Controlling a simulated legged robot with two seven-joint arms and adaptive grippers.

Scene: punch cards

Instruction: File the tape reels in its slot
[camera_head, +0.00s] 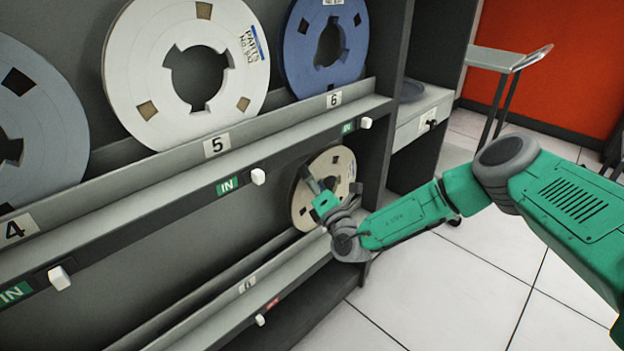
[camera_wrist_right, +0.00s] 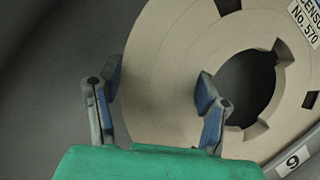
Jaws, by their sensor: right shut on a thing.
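A cream tape reel (camera_head: 304,212) stands upright on the lower shelf at its right end, leaning against the back panel. My right gripper (camera_head: 318,186) reaches it from the front right and partly covers it. In the right wrist view the reel (camera_wrist_right: 165,75) shows large, with a label reading No. 570. The right gripper's two fingers (camera_wrist_right: 160,88) span the reel's flat ring, one by the outer rim and one at the hub hole. It is shut on this reel. A number 9 tag (camera_wrist_right: 293,160) sits below the reel. My left gripper is not in view.
The upper shelf ledge (camera_head: 180,170) carries a grey reel (camera_head: 45,115), a white reel (camera_head: 130,60) over tag 5 and a blue reel (camera_head: 300,60) over tag 6. White knobs with green IN signs line it. The lower shelf's left part is empty. A cart (camera_head: 495,58) stands back right.

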